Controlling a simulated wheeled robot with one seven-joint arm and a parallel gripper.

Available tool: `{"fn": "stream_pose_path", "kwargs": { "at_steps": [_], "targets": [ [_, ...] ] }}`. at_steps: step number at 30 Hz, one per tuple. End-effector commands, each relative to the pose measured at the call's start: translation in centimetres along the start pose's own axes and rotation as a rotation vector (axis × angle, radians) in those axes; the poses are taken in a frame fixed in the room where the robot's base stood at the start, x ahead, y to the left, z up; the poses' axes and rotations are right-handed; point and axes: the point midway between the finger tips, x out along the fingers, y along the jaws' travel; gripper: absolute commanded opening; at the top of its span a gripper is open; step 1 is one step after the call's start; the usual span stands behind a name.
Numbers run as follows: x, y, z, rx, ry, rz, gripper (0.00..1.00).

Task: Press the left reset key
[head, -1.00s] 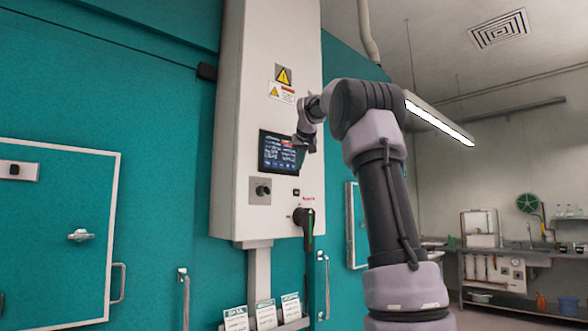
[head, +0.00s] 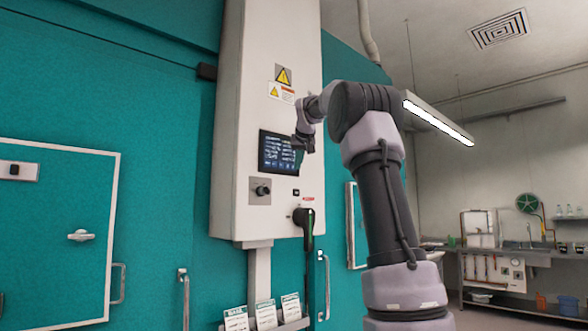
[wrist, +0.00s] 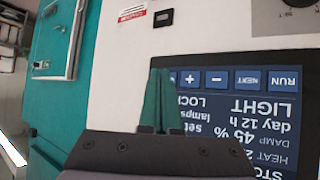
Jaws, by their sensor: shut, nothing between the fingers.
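No key marked reset can be read. My gripper (head: 299,157) is at the screen's right side in the head view. In the wrist view its teal fingers (wrist: 157,95) are together and empty, just beside the plus key. They and the gripper body hide part of the screen. I cannot tell whether the fingertips touch the panel.
Near the screen are a small black fitting (wrist: 163,18), a red label (wrist: 132,14) and a rotary switch (head: 260,190). A black-and-green handled tool (head: 306,228) hangs below. Labelled packets (head: 265,314) stand in a rack under the cabinet. A teal door (head: 55,235) is at left.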

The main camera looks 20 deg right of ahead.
Motion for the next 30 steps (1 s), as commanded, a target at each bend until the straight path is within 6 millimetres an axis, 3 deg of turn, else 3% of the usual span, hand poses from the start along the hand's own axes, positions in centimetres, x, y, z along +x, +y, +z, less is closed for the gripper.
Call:
{"fn": "stream_pose_path", "kwargs": {
  "at_steps": [30],
  "targets": [
    [-1.9, 1.4, 1.3, 0.0, 0.001, 0.002, 0.0]
  ]
}}
